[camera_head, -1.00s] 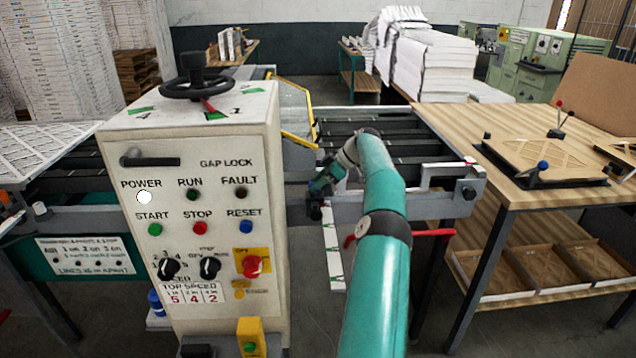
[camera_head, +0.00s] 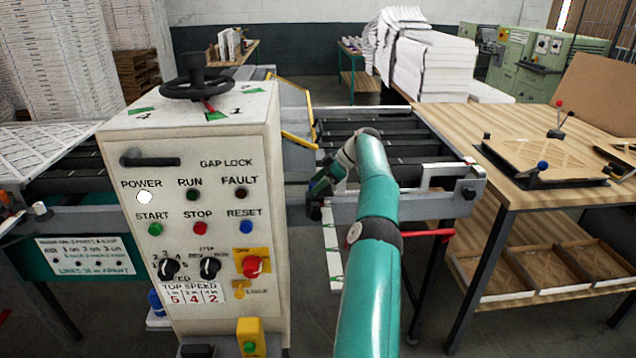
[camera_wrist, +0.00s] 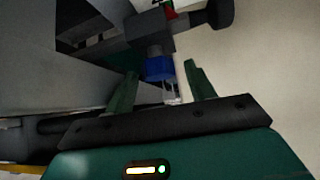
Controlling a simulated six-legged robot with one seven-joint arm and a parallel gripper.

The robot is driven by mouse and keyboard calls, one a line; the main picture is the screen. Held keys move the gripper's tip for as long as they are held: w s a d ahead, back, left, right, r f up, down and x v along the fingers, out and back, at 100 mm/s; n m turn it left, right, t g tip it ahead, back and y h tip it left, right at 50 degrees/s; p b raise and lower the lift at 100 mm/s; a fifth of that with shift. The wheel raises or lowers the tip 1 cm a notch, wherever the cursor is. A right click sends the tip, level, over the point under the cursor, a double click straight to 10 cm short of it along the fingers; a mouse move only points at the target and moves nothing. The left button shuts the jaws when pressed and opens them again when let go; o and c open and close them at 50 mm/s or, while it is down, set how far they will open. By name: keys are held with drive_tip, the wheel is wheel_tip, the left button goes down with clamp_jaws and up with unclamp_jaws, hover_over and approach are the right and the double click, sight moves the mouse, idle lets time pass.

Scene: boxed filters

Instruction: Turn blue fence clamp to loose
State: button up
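The blue clamp part (camera_wrist: 159,68) shows in the wrist view, mounted under a dark grey block (camera_wrist: 155,32). My gripper (camera_wrist: 160,72) has two green fingers spread apart, with the blue part at or just beyond the gap between their tips. I cannot tell whether either finger touches it. In the head view, my gripper (camera_head: 318,187) is at the left end of the grey fence rail (camera_head: 405,205), right of the control cabinet. The blue part is not clear there, and its turned position cannot be read.
The control cabinet (camera_head: 188,200) with its handwheel (camera_head: 197,85) stands close left of my gripper. A roller conveyor (camera_head: 375,130) lies behind the rail. A red lever (camera_head: 428,234) sticks out below the rail's right part. A wooden table (camera_head: 520,130) stands at the right.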

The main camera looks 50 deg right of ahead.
drive_tip(key=shift+r+m, duration=0.15)
drive_tip(key=shift+m, duration=0.15)
drive_tip(key=shift+h, duration=0.4)
drive_tip(key=m+h, duration=0.1)
drive_tip(key=m, duration=0.1)
drive_tip(key=m+t+h, duration=0.1)
drive_tip(key=m, duration=0.1)
drive_tip(key=shift+s+a+h, duration=0.15)
drive_tip(key=shift+s+h, duration=0.05)
drive_tip(key=shift+h, duration=0.2)
drive_tip(key=m+h, duration=0.2)
drive_tip(key=m, duration=0.2)
drive_tip(key=shift+w+a+t+h, duration=0.1)
drive_tip(key=shift+a+t+h, duration=0.2)
drive_tip(key=shift+h, duration=0.1)
drive_tip(key=m+h, duration=0.2)
drive_tip(key=m, duration=0.1)
drive_tip(key=shift+w+a+g, duration=0.15)
drive_tip(key=shift+a+g, duration=0.05)
drive_tip(key=shift+g, duration=0.2)
drive_tip(key=shift+w+a+m+g+h, duration=0.1)
drive_tip(key=shift+m+g+h, duration=0.45)
drive_tip(key=shift+m+h, duration=0.5)
drive_tip(key=shift+w+a+m+g+h, duration=0.1)
drive_tip(key=shift+m+g+h, duration=0.5)
drive_tip(key=shift+m, duration=0.85)
